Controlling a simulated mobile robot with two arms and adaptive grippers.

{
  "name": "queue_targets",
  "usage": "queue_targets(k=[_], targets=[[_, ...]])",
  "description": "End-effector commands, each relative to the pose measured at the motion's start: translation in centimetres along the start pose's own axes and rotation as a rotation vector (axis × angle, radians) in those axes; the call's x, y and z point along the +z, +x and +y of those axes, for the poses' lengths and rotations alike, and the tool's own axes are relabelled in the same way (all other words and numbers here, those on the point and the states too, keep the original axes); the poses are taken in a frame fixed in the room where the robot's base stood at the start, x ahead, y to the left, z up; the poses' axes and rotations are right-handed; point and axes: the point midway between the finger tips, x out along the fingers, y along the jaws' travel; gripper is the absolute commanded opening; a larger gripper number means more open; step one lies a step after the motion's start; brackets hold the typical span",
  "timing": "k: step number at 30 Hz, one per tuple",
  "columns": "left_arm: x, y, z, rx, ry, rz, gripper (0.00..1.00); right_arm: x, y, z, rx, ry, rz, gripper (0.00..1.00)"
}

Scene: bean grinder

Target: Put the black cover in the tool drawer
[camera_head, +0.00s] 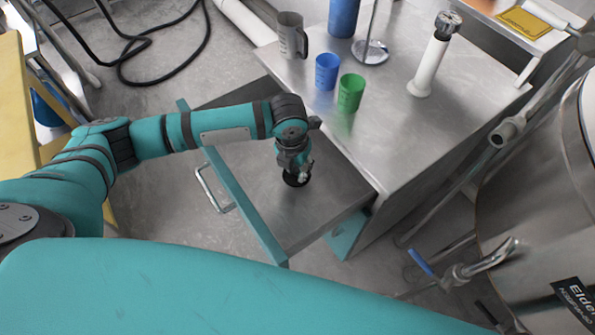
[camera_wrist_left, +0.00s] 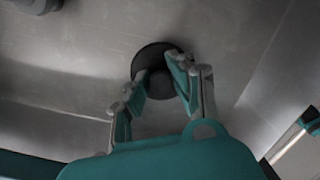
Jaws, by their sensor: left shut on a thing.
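The black cover (camera_head: 295,181) is a small dark round piece low inside the open tool drawer (camera_head: 243,207). My left gripper (camera_head: 296,172) points down into the drawer and is shut on the cover. In the left wrist view, the fingers (camera_wrist_left: 168,85) hold the black cover (camera_wrist_left: 149,57) just over or on the grey drawer floor; I cannot tell whether it touches. The fingers hide part of the cover. The right gripper is not in view.
A steel table (camera_head: 385,130) beside the drawer bears a blue cup (camera_head: 327,71), a green cup (camera_head: 350,93), a grey mug (camera_head: 291,35) and a white-handled tool (camera_head: 431,62). A large steel vessel (camera_head: 535,190) stands at right. The drawer floor around the cover is mostly clear.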

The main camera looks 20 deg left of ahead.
Motion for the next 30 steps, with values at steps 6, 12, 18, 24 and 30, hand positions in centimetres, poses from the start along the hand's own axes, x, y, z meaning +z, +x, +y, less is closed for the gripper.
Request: queue_targets(k=[6,12,18,24,30], targets=[[-0.3,2.1,0.0,0.000,0.000,0.002,0.00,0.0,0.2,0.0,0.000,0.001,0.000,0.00],[-0.4,4.1,0.1,-0.001,0.000,-0.001,0.00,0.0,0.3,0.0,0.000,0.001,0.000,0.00],[-0.4,4.1,0.1,-0.001,0.000,-0.001,0.00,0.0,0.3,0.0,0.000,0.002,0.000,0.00],[-0.5,4.3,0.1,0.000,-0.001,0.000,0.32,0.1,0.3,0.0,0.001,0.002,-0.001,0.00],[-0.5,4.4,0.1,0.000,-0.001,0.000,0.45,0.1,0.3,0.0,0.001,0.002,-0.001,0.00]])
